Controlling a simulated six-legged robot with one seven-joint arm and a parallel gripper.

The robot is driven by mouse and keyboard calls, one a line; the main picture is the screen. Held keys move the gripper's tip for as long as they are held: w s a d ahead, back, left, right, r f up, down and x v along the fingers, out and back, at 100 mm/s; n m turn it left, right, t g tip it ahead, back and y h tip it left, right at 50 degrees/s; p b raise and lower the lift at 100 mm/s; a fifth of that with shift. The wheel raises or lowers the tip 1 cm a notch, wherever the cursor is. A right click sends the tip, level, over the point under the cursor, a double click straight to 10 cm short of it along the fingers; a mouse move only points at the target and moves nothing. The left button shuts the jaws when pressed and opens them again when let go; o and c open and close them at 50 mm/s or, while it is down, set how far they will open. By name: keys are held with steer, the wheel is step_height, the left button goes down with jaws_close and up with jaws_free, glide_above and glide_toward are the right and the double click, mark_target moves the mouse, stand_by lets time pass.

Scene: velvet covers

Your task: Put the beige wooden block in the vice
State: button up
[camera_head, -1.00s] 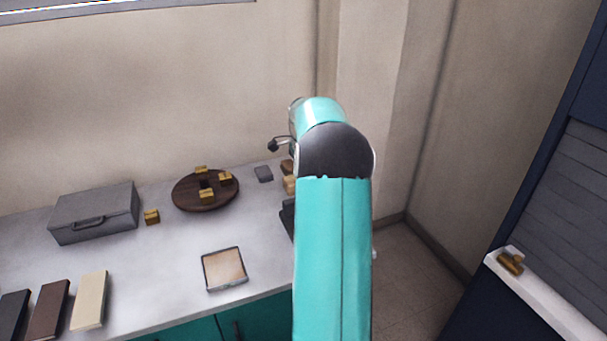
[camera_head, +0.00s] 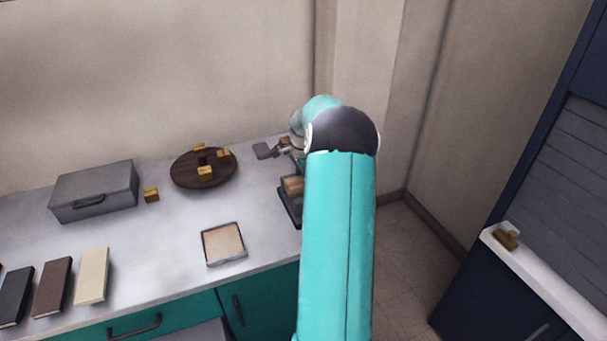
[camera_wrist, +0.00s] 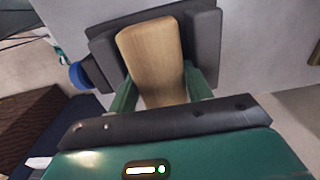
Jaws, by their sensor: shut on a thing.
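In the wrist view the beige wooden block (camera_wrist: 152,55) lies between the green fingers of my gripper (camera_wrist: 163,92), which is shut on it. A dark grey piece that looks like the vice (camera_wrist: 204,45) shows on both sides of the block. I cannot tell whether the block is seated between its jaws or only above them. In the head view my arm hides most of this spot; a tan block (camera_head: 293,185) shows at its left edge, above a dark base (camera_head: 289,208). My gripper is mostly hidden there.
The grey worktop holds a shallow tray (camera_head: 223,262), a round dark board (camera_head: 181,178) with several small yellow-brown blocks, a grey case (camera_head: 95,190) and three flat bars at the left. A blue round knob (camera_wrist: 77,75) is beside the vice. A white ledge (camera_head: 540,284) stands right.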

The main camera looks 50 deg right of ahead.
steer(key=shift+w+f, duration=0.1)
steer(key=shift+f, duration=0.2)
steer(key=o, duration=1.1)
steer(key=shift+r, duration=0.6)
step_height(320, 180, up, 13)
steer(key=shift+f, duration=0.15)
